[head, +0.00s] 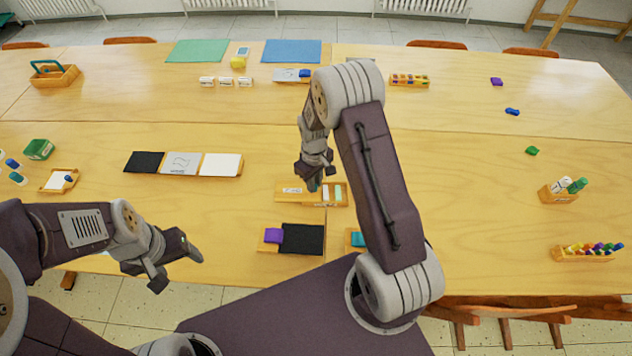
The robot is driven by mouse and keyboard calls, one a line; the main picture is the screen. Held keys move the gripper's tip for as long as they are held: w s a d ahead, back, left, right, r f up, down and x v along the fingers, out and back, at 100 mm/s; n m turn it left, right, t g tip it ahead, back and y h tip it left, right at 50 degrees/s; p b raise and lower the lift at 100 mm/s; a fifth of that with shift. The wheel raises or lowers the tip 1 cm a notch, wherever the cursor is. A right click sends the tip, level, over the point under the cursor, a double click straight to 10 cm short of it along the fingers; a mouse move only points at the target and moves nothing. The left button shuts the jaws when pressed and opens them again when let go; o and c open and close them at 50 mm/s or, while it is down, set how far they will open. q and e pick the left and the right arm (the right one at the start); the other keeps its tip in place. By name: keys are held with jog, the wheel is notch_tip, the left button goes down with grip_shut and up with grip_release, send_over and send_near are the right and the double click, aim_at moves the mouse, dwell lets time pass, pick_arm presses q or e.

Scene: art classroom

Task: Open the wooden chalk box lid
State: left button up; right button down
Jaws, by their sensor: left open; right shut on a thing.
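The wooden chalk box (312,204) lies on the table in front of me, in the middle of the head view. Its left part shows a pale label (292,190). White and pale green chalk sticks (331,193) show in its open right part. My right gripper (314,184) reaches down from above at the middle of the box and is shut on what seems to be the lid; the fingers hide most of the grip. My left gripper (178,268) is open and empty, near the table's front edge, left of and apart from the box.
A wooden tray with a purple block (273,235) and a black pad (302,239) is just in front of the box. A teal block (358,239) is partly hidden by my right arm. A tray with black, grey and white panels (221,165) lies to the left.

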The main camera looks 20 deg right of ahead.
aim_at(298, 190)
jog(key=a, duration=0.1)
jog(key=w+a, duration=0.1)
jog(key=a, duration=0.1)
jog(key=w+a, duration=0.1)
jog(key=a, duration=0.1)
jog(key=shift+w, duration=0.1)
jog(key=c, duration=1.3)
grip_release()
notch_tip(298, 190, up, 9)
